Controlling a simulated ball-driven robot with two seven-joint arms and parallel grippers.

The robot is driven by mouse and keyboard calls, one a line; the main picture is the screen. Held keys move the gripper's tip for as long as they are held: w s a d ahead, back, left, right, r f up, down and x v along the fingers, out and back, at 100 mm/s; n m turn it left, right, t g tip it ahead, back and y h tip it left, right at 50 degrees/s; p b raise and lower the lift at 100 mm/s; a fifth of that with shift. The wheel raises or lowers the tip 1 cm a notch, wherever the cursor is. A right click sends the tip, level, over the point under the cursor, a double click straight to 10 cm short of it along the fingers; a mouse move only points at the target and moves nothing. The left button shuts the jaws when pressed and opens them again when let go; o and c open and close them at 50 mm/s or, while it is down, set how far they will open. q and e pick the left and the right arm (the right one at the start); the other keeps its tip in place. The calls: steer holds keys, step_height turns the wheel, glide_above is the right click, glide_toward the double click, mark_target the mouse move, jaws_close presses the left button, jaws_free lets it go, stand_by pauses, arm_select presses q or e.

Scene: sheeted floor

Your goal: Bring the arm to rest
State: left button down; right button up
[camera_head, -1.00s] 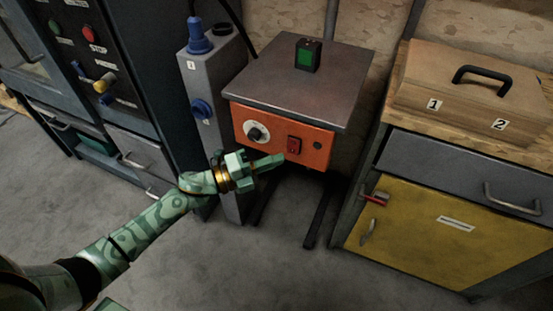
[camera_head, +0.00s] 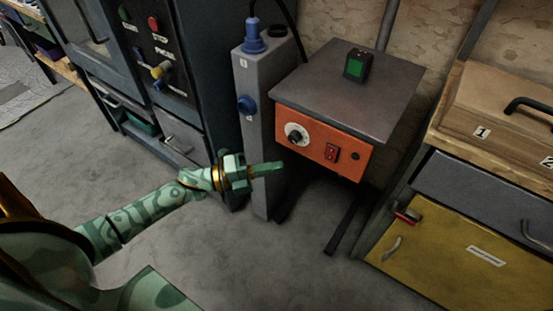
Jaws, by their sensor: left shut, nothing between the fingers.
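My left arm comes in from the left, patterned in green. Its gripper (camera_head: 268,169) is shut and empty. It shows in front of the grey post (camera_head: 258,140), below and left of the orange control panel (camera_head: 318,150). I cannot tell how far it is from the post, and no contact shows. The panel has a white dial (camera_head: 296,134) and a red switch (camera_head: 332,152). My right gripper is not in view.
A grey-topped stand (camera_head: 345,95) carries a small box with a green face (camera_head: 357,65). A dark machine (camera_head: 150,70) with a red button stands at the left. A yellow-doored cabinet (camera_head: 450,250) with a wooden box on top is at the right. The floor (camera_head: 60,130) at left is clear.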

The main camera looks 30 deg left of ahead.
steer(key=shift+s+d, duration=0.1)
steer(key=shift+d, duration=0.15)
